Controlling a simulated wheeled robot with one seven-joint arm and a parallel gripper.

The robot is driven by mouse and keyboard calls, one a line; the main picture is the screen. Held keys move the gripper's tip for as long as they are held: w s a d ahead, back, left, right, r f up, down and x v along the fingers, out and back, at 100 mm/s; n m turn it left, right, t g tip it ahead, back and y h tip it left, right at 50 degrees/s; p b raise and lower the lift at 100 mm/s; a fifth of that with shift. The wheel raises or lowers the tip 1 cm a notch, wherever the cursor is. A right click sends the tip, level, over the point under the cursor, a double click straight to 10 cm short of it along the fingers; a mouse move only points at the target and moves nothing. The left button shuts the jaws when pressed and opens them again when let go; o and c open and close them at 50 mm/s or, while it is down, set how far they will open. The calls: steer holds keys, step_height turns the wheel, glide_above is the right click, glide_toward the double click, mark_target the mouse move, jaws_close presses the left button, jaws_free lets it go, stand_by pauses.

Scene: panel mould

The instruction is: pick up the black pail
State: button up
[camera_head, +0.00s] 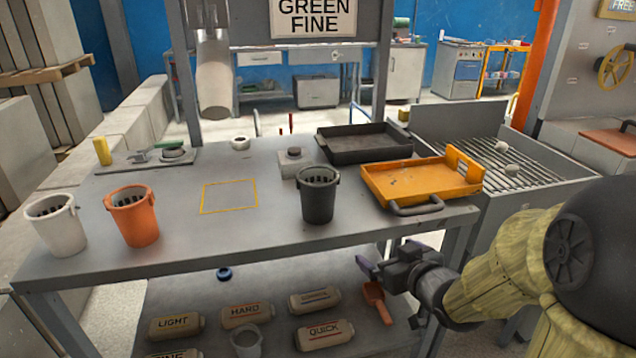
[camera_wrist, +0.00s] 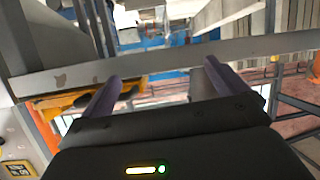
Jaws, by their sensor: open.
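The black pail (camera_head: 318,204) stands upright on the grey table (camera_head: 220,245), near its front edge and right of the middle. Dark slots or shapes show inside its mouth. My gripper (camera_head: 366,268) is in front of the table, below the level of its top, to the right of the pail and lower. In the wrist view my gripper (camera_wrist: 160,82) has its two purple fingers spread, with nothing between them. The pail cannot be made out in the wrist view.
An orange pail (camera_head: 132,217) and a white pail (camera_head: 57,226) stand left on the table. An orange tray (camera_head: 400,186) with a dark handle (camera_head: 417,208) lies close right of the black pail, a black tray (camera_head: 350,155) behind. Labelled bags and a red scoop (camera_head: 377,304) lie on the lower shelf.

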steer(key=s+a+r+n+t+y+p, duration=0.1)
steer(key=a+r+n+y+p, duration=0.2)
steer(key=r+y, duration=0.3)
step_height(320, 180, up, 4)
steer(key=shift+s+a+r, duration=0.1)
steer(key=shift+s+a, duration=0.25)
steer(key=shift+a, duration=0.35)
steer(key=shift+w+r+p, duration=0.1)
steer(key=shift+r+p, duration=0.05)
steer(key=shift+p, duration=0.25)
steer(key=p, duration=0.1)
steer(key=w+p, duration=0.1)
steer(key=p, duration=0.1)
steer(key=shift+a+r+y, duration=0.15)
steer(key=shift+a+y, duration=0.1)
steer(key=shift+y, duration=0.05)
steer(key=shift+p, duration=0.7)
steer(key=a+p, duration=0.1)
steer(key=p, duration=0.4)
steer(key=shift+w, duration=0.4)
